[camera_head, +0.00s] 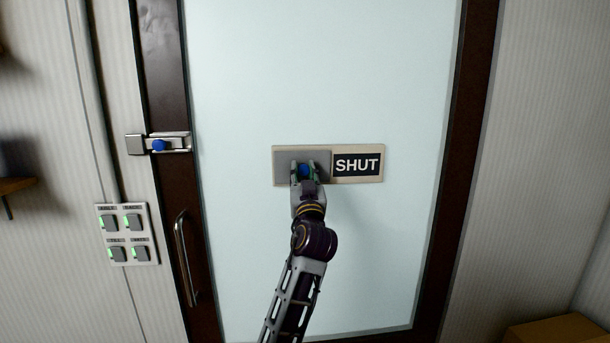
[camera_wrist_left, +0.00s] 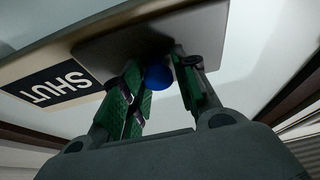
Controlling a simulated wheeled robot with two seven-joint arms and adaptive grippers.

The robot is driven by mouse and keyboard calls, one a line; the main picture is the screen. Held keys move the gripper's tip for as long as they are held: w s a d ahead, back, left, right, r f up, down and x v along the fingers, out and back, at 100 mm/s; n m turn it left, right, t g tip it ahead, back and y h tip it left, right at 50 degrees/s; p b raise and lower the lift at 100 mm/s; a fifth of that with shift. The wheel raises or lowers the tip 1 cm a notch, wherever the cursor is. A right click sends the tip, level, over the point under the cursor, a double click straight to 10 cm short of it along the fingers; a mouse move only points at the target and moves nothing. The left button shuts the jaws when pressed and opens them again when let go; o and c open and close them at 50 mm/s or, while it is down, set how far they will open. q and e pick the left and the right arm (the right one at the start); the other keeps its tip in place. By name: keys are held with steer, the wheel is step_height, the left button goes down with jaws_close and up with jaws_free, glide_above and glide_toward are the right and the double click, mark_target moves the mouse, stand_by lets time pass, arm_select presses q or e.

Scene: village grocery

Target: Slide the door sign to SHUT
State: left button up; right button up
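The door sign (camera_head: 378,149) is a cream board on the pale door. Its right half reads SHUT (camera_head: 357,164) in white on black, fully uncovered. A grey sliding plate (camera_head: 283,158) covers the left half and hides what lies beneath. The plate carries a blue knob (camera_head: 305,170). My left gripper (camera_head: 305,173) is at the plate, with its green-padded fingers on either side of the knob, seemingly shut on it. The left wrist view shows the knob (camera_wrist_left: 158,77) between the fingers, in front of the plate (camera_wrist_left: 110,51), with SHUT (camera_wrist_left: 56,86) beside it. My right gripper is out of view.
A bolt latch with a blue knob (camera_head: 159,145) and a vertical handle (camera_head: 184,258) are at the door's left. A switch panel (camera_head: 128,234) is on the left wall. A box (camera_head: 557,331) stands at the lower right. The door surface around the sign is clear.

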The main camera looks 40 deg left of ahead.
arm_select(q)
steer(key=o, duration=0.3)
steer(key=shift+s+a, duration=0.1)
steer(key=shift+s, duration=0.1)
steer(key=shift+w, duration=0.1)
steer(key=shift+v, duration=6.05)
steer(key=shift+a, duration=0.1)
steer(key=shift+m, duration=0.3)
